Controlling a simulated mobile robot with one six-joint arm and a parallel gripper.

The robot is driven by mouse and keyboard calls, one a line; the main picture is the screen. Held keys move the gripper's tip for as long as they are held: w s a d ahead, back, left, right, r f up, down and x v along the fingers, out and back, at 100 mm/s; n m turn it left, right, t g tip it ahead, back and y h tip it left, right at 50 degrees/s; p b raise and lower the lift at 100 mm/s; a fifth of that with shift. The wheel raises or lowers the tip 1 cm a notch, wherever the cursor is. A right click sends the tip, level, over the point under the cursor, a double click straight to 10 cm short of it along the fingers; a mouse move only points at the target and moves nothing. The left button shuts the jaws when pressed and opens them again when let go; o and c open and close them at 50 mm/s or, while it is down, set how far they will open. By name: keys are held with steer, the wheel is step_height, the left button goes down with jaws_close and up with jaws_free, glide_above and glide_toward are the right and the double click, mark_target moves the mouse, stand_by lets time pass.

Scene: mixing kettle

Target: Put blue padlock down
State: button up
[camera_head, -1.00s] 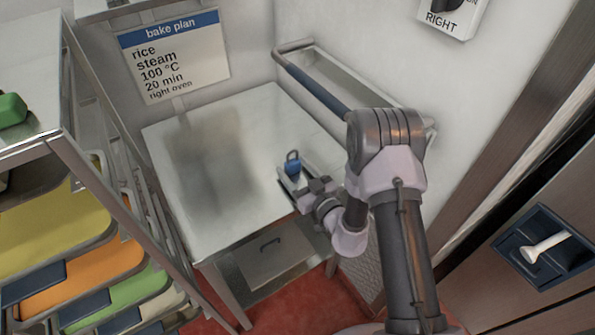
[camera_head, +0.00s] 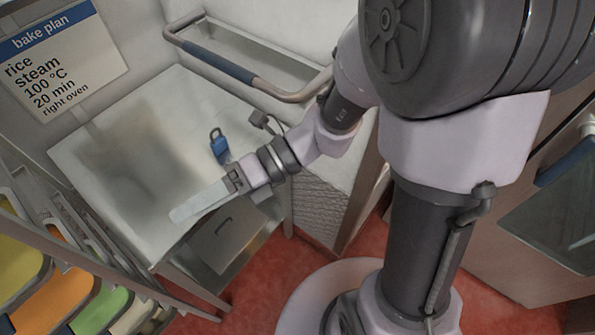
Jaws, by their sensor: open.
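The blue padlock (camera_head: 219,147) rests on the pale metal table (camera_head: 95,150), its dark shackle pointing to the back of the table. My gripper (camera_head: 185,211) is in front of the padlock and to its left, over the table's front edge. I see its pale, flat finger side-on, pointing left. The gripper is open and holds nothing. A gap of bare table shows between the finger and the padlock. The gripper's other finger is mostly hidden.
A bake plan sign (camera_head: 62,57) hangs on the wall behind. A railed trough (camera_head: 250,60) runs along the back right. A rack with coloured trays (camera_head: 60,285) stands at lower left. The table's left part is clear.

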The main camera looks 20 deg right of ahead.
steer(key=s+d+n+t+h, duration=0.2)
steer(key=s+d+n+h, duration=0.5)
steer(key=n, duration=0.8)
steer(key=w+d+r+n+t+h, duration=0.4)
steer(key=d+n+t+h, duration=0.1)
steer(key=d+n, duration=0.4)
steer(key=shift+d+n+t+h, duration=0.3)
steer(key=shift+d+t, duration=0.05)
steer(key=shift+t, duration=0.05)
steer(key=shift+w+r, duration=0.1)
